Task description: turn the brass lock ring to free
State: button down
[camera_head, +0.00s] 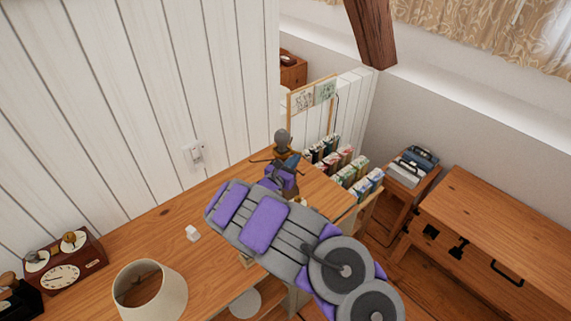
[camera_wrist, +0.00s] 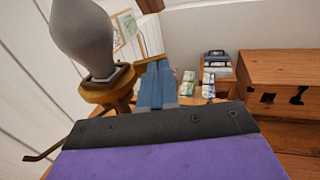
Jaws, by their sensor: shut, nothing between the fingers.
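The brass lock ring (camera_wrist: 108,90) is a gold-brown collar under a grey bulb-shaped knob (camera_wrist: 86,38) in the wrist view. In the head view the same knob (camera_head: 282,137) stands at the back of the wooden desk, with the small brass ring (camera_head: 281,153) below it. My gripper (camera_wrist: 160,68) shows as blue fingers, closed together and empty, just right of the ring in the wrist view. I cannot tell whether they touch it. In the head view my gripper (camera_head: 287,168) is just below the ring and partly hides the stand. A thin dark rod (camera_wrist: 45,150) sticks out left.
The desk (camera_head: 125,245) carries a lampshade (camera_head: 150,292), a small white block (camera_head: 192,233) and a wooden clock box (camera_head: 62,265). A rack of books (camera_head: 345,165) stands right of the ring. A plank wall (camera_head: 130,90) rises behind the desk. A wooden chest (camera_head: 500,230) is at right.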

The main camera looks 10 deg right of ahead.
jog(key=b+x, duration=0.1)
jog(key=x, duration=0.1)
jog(key=shift+w+d+b, duration=0.2)
jog(key=shift+d+b, duration=0.2)
jog(key=shift+w+d, duration=0.1)
jog(key=shift+d, duration=0.5)
